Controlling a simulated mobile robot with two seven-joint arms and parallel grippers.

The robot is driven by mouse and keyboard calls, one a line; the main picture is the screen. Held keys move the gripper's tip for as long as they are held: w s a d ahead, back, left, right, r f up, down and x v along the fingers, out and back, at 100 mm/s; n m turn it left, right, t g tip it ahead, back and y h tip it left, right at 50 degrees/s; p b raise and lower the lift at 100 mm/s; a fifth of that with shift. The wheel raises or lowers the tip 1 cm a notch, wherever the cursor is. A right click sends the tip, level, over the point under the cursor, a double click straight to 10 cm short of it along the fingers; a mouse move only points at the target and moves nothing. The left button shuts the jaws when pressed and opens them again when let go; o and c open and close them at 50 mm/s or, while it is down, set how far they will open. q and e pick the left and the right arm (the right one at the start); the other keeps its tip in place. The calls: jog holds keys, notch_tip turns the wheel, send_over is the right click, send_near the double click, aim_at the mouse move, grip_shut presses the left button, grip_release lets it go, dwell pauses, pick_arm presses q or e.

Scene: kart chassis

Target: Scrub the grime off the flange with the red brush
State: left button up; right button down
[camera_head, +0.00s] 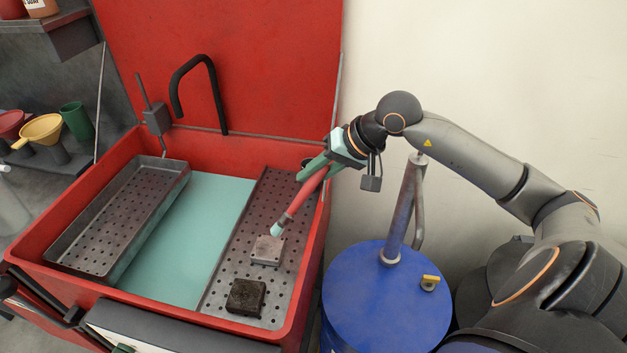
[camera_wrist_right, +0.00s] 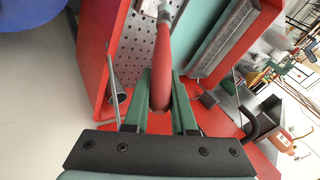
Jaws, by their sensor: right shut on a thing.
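My right gripper (camera_head: 318,168) is shut on the red handle of the brush (camera_head: 301,199), above the right side of the red wash basin. In the right wrist view the brush handle (camera_wrist_right: 163,62) runs out between the green fingers of this gripper (camera_wrist_right: 160,105). The brush slants down, and its pale bristle end is at the back edge of a light grey square flange-like part (camera_head: 267,250); I cannot tell whether it touches. A dark, grimy-looking square part (camera_head: 246,297) lies nearer the front on the same perforated tray. My left gripper is not in view.
The red basin (camera_head: 312,262) has raised walls, a perforated right tray (camera_head: 222,281) and a raised left tray (camera_head: 112,232). A black curved spout (camera_head: 191,66) stands at the back. A blue drum (camera_head: 372,300) with an upright pipe (camera_head: 404,208) stands right of the basin.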

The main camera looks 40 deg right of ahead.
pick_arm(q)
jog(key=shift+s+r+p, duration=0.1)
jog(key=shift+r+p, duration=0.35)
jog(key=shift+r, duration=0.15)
pick_arm(e)
notch_tip(320, 180, up, 3)
jog(key=shift+r, duration=0.1)
